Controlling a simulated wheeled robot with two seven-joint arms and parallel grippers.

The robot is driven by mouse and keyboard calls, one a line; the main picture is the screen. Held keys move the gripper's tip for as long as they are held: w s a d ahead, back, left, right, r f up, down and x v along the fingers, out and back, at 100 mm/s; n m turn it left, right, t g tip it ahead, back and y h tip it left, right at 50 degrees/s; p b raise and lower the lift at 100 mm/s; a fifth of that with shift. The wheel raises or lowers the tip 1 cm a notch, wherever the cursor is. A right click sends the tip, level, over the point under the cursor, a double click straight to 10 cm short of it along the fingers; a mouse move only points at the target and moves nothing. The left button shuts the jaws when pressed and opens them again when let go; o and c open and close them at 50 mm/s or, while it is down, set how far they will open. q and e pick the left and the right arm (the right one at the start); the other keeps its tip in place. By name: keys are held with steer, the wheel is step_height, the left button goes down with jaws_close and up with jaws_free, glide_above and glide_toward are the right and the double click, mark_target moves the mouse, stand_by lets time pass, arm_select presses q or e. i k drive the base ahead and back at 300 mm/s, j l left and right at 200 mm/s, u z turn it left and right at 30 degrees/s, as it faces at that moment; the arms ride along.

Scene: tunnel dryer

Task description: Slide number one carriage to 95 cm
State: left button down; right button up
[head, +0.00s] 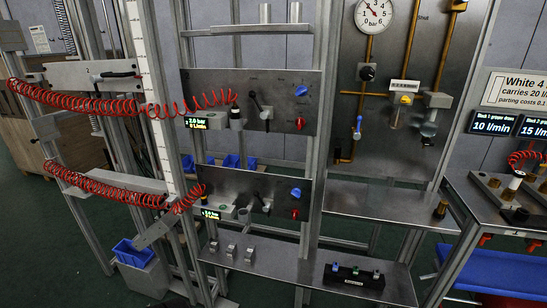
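A white vertical scale strip (152,90) runs up a metal post at left; its marks are too small to read. Beside it, an upper grey carriage block (80,74) with a black handle (118,73) sits high on the frame. A lower grey block (122,181) sits well below it. Red coiled hoses (75,98) run from this side to the panels. No number is readable on either block, so I cannot tell which is number one. Neither of my grippers is in view.
An upper panel (275,85) and lower panel (250,183) carry knobs and small displays. A gauge board (385,90) stands right of them. A metal shelf (300,268) holds small clips and a black block. A blue bin (133,253) hangs low left. A bench stands at right.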

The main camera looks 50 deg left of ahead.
mark_target(139, 183)
steer(key=k+j+u, duration=0.1)
steer(key=j, duration=0.2)
steer(key=k+j+u, duration=0.15)
steer(key=j+u, duration=0.1)
steer(key=j, duration=0.3)
steer(key=u, duration=2.4)
